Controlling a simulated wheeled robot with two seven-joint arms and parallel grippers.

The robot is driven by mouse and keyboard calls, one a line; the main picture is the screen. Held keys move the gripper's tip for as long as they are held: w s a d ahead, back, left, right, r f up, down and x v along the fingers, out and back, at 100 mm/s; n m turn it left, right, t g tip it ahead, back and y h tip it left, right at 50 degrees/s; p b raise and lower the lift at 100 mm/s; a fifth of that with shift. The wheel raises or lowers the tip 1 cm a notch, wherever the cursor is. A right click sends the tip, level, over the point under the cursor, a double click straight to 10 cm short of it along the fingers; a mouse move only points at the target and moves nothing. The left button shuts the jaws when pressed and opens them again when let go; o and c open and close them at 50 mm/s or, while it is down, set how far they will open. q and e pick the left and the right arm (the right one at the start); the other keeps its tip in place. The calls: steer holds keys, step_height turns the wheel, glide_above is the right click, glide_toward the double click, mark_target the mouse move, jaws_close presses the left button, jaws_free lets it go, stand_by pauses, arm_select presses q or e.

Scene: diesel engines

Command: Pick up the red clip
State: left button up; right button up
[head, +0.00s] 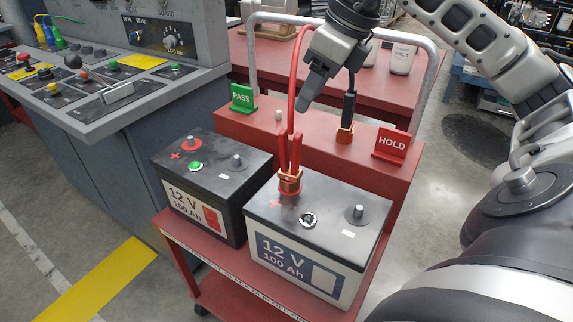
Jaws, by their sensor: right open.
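The red clip (290,178) has red handles and copper-coloured jaws. It stands upright at the red-marked terminal of the right 12 V battery (318,213), and a red cable (294,75) rises from it. My right gripper (305,99) comes in from the upper right, pointing down. It is open, above and slightly right of the clip's handles, apart from them in the picture. The red cable runs close beside it; I cannot tell whether they touch. My left gripper is not in view.
The batteries stand on a red cart (226,262), with a second battery (212,180) at left. A black clip (347,112) stands on the raised shelf, between the green PASS sign (242,98) and red HOLD sign (391,143). A grey control console (130,90) is at left.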

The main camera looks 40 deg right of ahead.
mark_target(287, 146)
steer(key=x, duration=0.8)
steer(key=shift+a+f, duration=0.1)
steer(key=shift+f, duration=0.1)
steer(key=shift+s+d+x, duration=0.1)
steer(key=shift+d+x, duration=0.05)
steer(key=shift+x, duration=1.15)
steer(key=shift+s+d+x, duration=0.1)
steer(key=shift+d+x, duration=0.05)
steer(key=shift+x, duration=1.15)
jaws_close()
